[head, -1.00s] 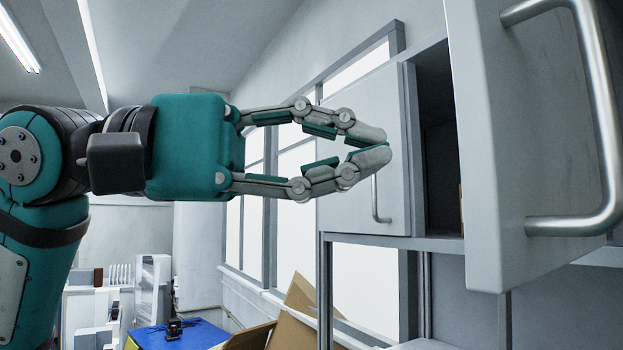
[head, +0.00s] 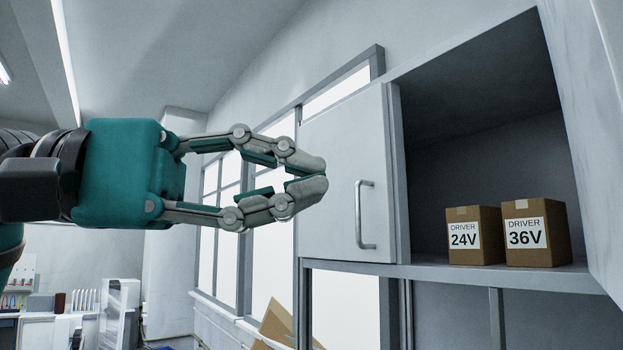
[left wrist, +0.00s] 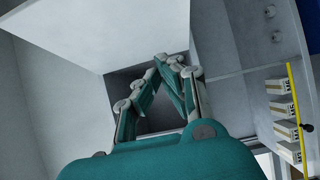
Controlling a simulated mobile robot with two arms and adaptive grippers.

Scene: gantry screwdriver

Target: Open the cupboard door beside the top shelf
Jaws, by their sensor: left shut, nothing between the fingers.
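The closed grey-white cupboard door (head: 335,180) stands left of the open top shelf in the head view, with an upright metal bar handle (head: 358,215) near its right edge. A second door panel (head: 598,120) stands open at the far right edge of the head view; its handle is not in sight there. My left gripper (head: 318,176) is shut and empty, with its tips overlapping the closed door's left part in the picture, left of the handle. It also shows in the left wrist view (left wrist: 168,62). My right gripper is not in view.
Two cardboard boxes, DRIVER 24V (head: 474,236) and DRIVER 36V (head: 536,233), stand on the top shelf (head: 430,272). A window frame (head: 240,215) lies behind my gripper. In the left wrist view, several boxes (left wrist: 284,108) stand near a yellow strip (left wrist: 296,110).

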